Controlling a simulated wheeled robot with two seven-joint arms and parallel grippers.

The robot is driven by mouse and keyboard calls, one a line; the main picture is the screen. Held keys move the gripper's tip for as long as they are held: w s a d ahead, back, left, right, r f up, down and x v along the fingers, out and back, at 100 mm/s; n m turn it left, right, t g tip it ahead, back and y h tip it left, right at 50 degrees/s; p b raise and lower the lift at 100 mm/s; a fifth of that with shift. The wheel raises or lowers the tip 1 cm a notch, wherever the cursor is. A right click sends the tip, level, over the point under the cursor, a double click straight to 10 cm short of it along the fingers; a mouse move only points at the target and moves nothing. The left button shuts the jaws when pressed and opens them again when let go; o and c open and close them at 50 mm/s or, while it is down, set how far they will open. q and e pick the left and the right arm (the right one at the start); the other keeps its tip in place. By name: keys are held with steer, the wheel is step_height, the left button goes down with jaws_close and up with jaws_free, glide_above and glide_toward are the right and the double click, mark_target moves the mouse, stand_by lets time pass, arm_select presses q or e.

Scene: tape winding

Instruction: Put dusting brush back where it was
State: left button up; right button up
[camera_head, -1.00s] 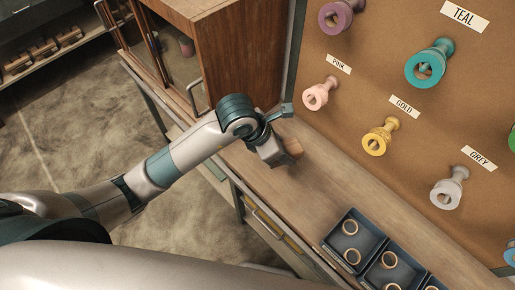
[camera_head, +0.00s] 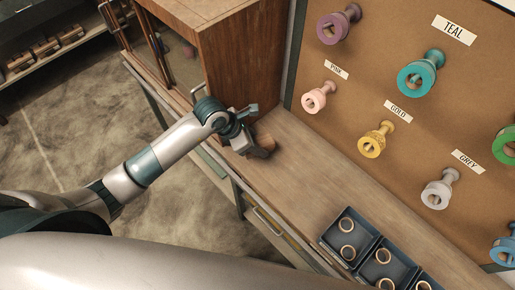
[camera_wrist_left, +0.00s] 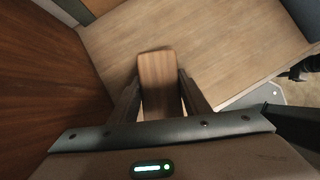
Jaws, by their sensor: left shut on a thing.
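My left gripper (camera_head: 252,148) is over the back end of the wooden bench, close beside the wooden cabinet. It is shut on the dusting brush (camera_head: 265,143), of which only a small brown wooden part shows in the head view. In the left wrist view, the brush (camera_wrist_left: 157,68) is a flat wooden block between the two fingers, over the bench top. Its bristles are hidden, and I cannot tell whether it touches the bench. My right gripper is not in view.
The wooden cabinet (camera_head: 245,65) stands just behind the gripper. A pegboard (camera_head: 345,120) with coloured tape rolls on pegs rises on the right. Dark trays (camera_head: 352,238) with rings sit at the bench's near end. The bench (camera_head: 310,180) between is clear.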

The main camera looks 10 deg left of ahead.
arm_select(q)
step_height(320, 180, down, 2)
steer(key=shift+f+p, duration=0.25)
steer(key=shift+p, duration=0.5)
steer(key=shift+f, duration=0.7)
steer(key=o, duration=1)
